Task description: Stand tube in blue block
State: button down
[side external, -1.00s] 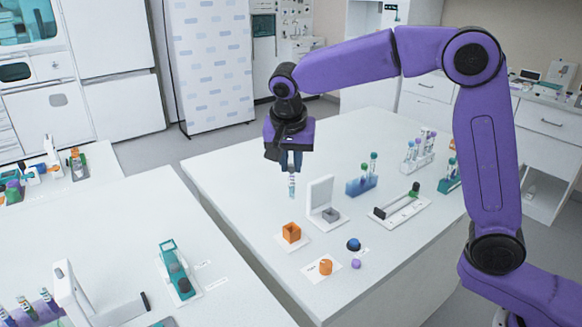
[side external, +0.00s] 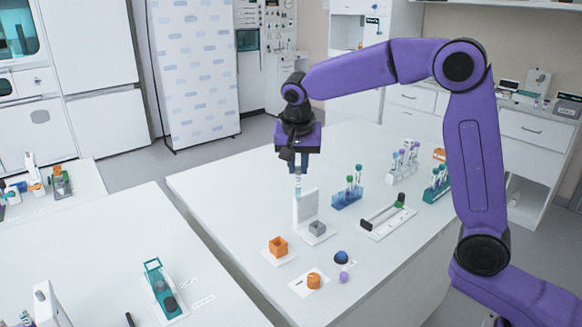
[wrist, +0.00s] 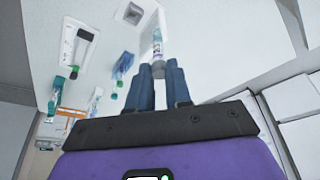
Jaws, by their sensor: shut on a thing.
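My gripper (side external: 298,171) is shut on a pale, clear tube with a printed label (side external: 298,187), which hangs upright below the fingers. The wrist view also shows the tube (wrist: 157,44) between the fingertips (wrist: 157,70). The tube is in the air above the bench, to the left of the blue block (side external: 346,200).
A white tray with a green-ended bar (side external: 388,217) and more tube racks (side external: 402,168) stand to the right.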

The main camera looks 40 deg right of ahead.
jog(key=shift+w+d, duration=1.8)
jog(key=shift+d, duration=8.1)
notch_tip(320, 180, down, 6)
jog(key=shift+f, duration=0.25)
jog(key=shift+f, duration=0.25)
jog(key=shift+f, duration=0.35)
jog(key=shift+f, duration=0.55)
jog(key=shift+f, duration=0.45)
jog(key=shift+f, duration=0.4)
jog(key=shift+f, duration=0.25)
